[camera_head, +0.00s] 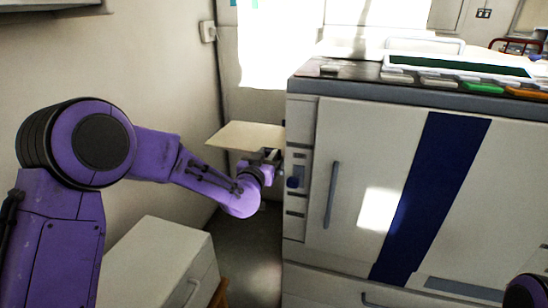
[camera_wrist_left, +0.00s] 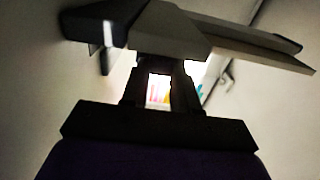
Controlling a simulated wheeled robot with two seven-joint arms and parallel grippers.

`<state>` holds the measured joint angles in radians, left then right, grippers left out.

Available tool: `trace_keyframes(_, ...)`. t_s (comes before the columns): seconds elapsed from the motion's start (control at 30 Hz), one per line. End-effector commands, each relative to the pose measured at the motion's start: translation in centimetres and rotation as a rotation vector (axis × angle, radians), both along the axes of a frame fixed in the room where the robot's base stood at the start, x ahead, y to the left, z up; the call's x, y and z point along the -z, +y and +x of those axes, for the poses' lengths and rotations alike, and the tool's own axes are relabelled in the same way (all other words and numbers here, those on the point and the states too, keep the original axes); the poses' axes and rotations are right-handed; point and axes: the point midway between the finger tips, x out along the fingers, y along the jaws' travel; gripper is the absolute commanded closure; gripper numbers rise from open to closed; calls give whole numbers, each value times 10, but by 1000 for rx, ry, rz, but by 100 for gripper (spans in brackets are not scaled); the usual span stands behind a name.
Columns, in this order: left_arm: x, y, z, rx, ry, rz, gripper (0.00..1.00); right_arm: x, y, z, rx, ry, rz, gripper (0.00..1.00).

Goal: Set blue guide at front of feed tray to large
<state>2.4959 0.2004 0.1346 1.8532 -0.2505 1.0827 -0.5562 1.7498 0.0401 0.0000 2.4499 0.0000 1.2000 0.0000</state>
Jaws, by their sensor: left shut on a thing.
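The feed tray (camera_head: 247,135) is a flat beige panel sticking out from the left side of the large white printer. My left gripper (camera_head: 268,157) is at the tray's near edge, close to the printer's side. In the left wrist view, my left gripper's dark fingers (camera_wrist_left: 158,88) reach up to a grey block at the tray's underside (camera_wrist_left: 240,38) and are shut on a part there. The fingers and shadow hide its colour and shape, so I cannot tell whether it is the blue guide. My right gripper is out of view.
The printer (camera_head: 340,150) has a blue stripe and a control panel on top. A small dark blue knob (camera_head: 293,183) is on its front left edge. A white cabinet (camera_head: 165,260) stands at lower left. A wall is close on the left.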

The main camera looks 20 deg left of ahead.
Motion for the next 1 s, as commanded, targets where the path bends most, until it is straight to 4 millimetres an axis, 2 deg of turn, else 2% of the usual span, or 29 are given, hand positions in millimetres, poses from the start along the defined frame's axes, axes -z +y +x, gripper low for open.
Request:
trace_keyframes(0.03,0,0,0,0,1,1,100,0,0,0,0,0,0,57)
trace_keyframes(0.07,0,0,0,0,1,1,64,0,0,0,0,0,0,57)
trace_keyframes(0.1,0,0,0,0,1,2,51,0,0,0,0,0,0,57)
trace_keyframes(0.13,0,0,0,0,1,2,45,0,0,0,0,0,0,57)
trace_keyframes(0.47,0,-1,-4,1,1,2,45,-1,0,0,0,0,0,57)
trace_keyframes(0.57,-2,-2,-20,2,2,2,45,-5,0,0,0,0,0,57)
trace_keyframes(0.8,-1,-4,-77,2,2,3,45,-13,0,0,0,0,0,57)
trace_keyframes(1.0,0,-5,-103,0,1,2,45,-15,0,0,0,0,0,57)
